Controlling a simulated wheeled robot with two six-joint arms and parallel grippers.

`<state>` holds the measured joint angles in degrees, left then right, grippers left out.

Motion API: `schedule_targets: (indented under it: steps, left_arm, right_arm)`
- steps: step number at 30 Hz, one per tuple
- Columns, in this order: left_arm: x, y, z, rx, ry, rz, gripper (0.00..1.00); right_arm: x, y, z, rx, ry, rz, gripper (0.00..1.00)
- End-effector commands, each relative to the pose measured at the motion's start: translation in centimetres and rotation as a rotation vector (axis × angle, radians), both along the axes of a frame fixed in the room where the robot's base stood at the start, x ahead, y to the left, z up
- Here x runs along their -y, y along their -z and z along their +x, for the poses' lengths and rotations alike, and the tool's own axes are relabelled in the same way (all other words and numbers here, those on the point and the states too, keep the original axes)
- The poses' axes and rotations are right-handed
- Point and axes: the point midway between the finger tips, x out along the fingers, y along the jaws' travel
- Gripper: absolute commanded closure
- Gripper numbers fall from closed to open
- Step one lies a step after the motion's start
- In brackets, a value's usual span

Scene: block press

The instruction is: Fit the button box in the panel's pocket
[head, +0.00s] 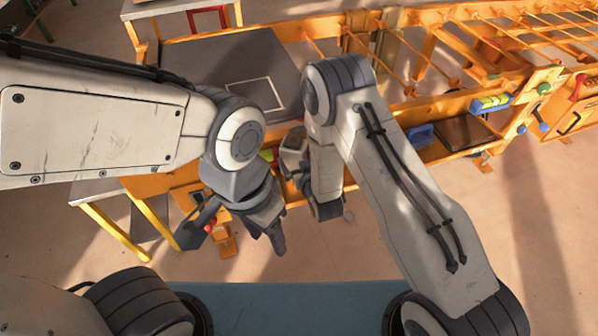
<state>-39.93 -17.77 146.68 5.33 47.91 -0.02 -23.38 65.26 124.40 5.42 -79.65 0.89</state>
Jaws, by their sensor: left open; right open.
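My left gripper (234,238) is the lower one, its dark fingers spread and pointing down. A small orange piece (227,242) with a red knob (210,225) shows between and behind those fingers. It may be the button box, but I cannot tell, nor whether the fingers touch it. My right gripper (318,205) is open, low in front of the orange bench front, partly hidden by its own arm. The panel's pocket cannot be made out; my arms cover much of the bench front.
A dark grey plate (225,62) with a white square outline lies on the orange bench behind my arms. The floor (540,220) at right is clear.

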Motion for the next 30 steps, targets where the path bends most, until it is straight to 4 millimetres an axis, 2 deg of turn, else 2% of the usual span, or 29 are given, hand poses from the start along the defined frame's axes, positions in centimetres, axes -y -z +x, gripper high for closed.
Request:
schedule_targets:
  steps: [8,12,15,20,21,27,30]
  left_arm:
    - [0.0,0.1,0.0,0.0,0.0,0.0,0.5]
    - [0.0,0.1,0.0,0.0,0.0,0.0,0.5]
    - [0.0,0.1,0.0,0.0,0.0,0.0,0.5]
    - [0.0,0.1,0.0,0.0,0.0,0.0,0.5]
    - [0.0,0.1,0.0,0.0,0.0,0.0,0.5]
    - [0.0,0.0,0.0,0.0,0.0,0.0,0.5]
    - [0.0,-0.1,0.0,0.0,0.0,0.0,0.5]
  right_arm:
    - [-0.6,0.3,0.3,-0.004,-0.012,0.001,0.0]
    - [-0.7,0.3,0.3,-0.004,-0.015,0.001,0.53]
    - [-0.7,0.3,0.3,-0.003,-0.017,0.002,0.87]
    - [-0.8,0.3,0.3,-0.002,-0.018,0.003,0.89]
    - [-0.8,0.1,0.4,0.002,-0.018,0.004,0.98]
    - [-0.8,0.0,0.4,0.003,-0.018,0.004,0.98]
    - [-0.9,-0.9,0.5,0.007,-0.018,0.006,1.0]
